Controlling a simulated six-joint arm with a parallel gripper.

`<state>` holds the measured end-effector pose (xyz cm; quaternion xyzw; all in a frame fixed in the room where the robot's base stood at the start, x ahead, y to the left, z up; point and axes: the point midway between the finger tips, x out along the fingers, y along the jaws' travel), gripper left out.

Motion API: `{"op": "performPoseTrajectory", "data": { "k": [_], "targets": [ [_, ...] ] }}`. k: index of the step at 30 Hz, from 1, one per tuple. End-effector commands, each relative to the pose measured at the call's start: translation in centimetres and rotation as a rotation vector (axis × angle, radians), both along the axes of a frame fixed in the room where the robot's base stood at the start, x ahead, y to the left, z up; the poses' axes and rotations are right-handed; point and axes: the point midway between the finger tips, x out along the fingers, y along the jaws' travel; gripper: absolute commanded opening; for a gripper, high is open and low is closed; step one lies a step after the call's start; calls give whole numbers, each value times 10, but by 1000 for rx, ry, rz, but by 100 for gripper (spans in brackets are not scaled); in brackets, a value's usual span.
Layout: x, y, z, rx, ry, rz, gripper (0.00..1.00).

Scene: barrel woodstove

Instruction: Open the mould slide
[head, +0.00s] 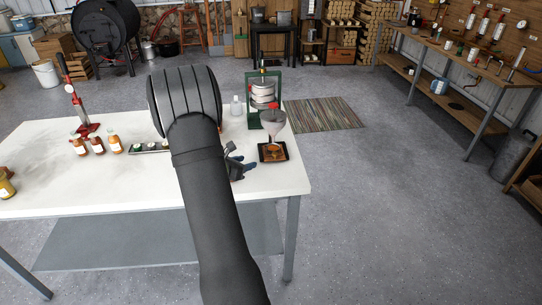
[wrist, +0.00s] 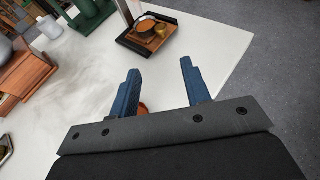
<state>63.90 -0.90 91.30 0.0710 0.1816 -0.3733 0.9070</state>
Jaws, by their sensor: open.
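My gripper (wrist: 159,67) has its two blue fingers apart and nothing between the tips. It also shows in the head view (head: 241,166), over the right part of the white table. A reddish-brown wooden box (wrist: 26,72) stands at the left of the wrist view, apart from the fingers. It may be the mould, but I cannot tell which part is a slide. My arm hides that part of the table in the head view. A small orange thing (wrist: 143,108) shows beside the left finger, mostly hidden.
Several bottles (head: 97,144) and a red hand press (head: 85,128) stand at left.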

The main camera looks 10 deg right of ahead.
Motion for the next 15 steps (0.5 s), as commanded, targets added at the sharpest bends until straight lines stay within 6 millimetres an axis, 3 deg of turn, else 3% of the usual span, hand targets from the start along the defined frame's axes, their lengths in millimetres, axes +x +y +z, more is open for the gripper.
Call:
{"op": "performPoseTrajectory", "data": {
  "k": [15],
  "targets": [
    [70, -72, -42, 5, -3, -8, 44]
  ]
}}
